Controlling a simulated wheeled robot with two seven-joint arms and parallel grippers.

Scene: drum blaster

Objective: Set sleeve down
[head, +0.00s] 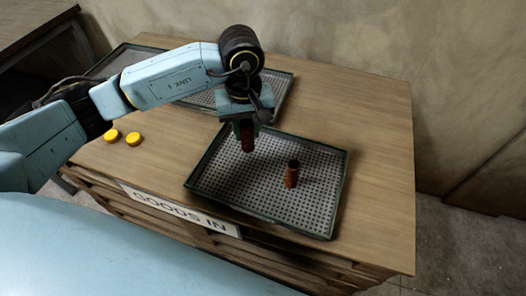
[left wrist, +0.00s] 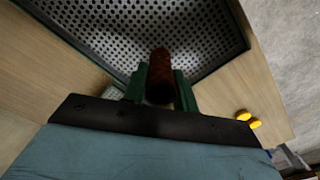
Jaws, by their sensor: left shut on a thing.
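My left gripper (head: 246,122) is shut on a rusty brown sleeve (head: 247,138) and holds it over the left part of the perforated tray (head: 225,192). The held sleeve also shows between the fingers in the left wrist view (left wrist: 160,72). In the head view it hangs roughly upright; whether its lower end touches the tray is hard to tell. A second rusty sleeve (head: 291,175) stands upright on the same tray, right of the gripper, with its dark open top showing. My right gripper is not in view.
Another perforated tray (head: 280,88) lies farther back, partly hidden by my left arm. Two yellow round pieces (head: 122,137) lie on the wooden table (head: 375,120) at the left. The front edge has a GOODS IN sign (head: 180,208). The table's right side is clear.

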